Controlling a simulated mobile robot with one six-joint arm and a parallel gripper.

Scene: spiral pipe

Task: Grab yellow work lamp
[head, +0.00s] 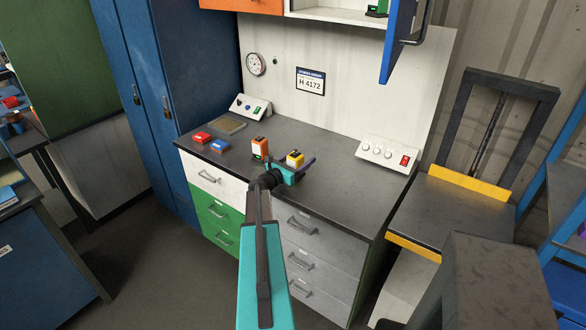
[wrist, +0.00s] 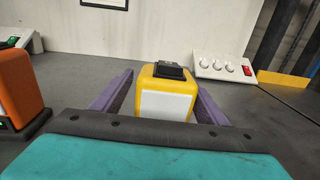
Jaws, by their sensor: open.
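The yellow work lamp (head: 295,158) stands upright on the dark countertop, with a white front panel and a black top part. In the wrist view the lamp (wrist: 166,94) sits between the two purple fingers of my gripper (wrist: 160,100). The fingers are apart, one on each side, with a small gap showing at the left; contact at the right is hard to tell. In the head view my gripper (head: 298,165) reaches the lamp from the front. The lamp's lower part is hidden behind the gripper body in the wrist view.
An orange device (head: 260,147) stands close to the left of the lamp; it also shows in the wrist view (wrist: 20,90). Red (head: 202,137) and blue (head: 219,146) items lie further left. A white control box (head: 386,153) is at the back right. The counter to the right is clear.

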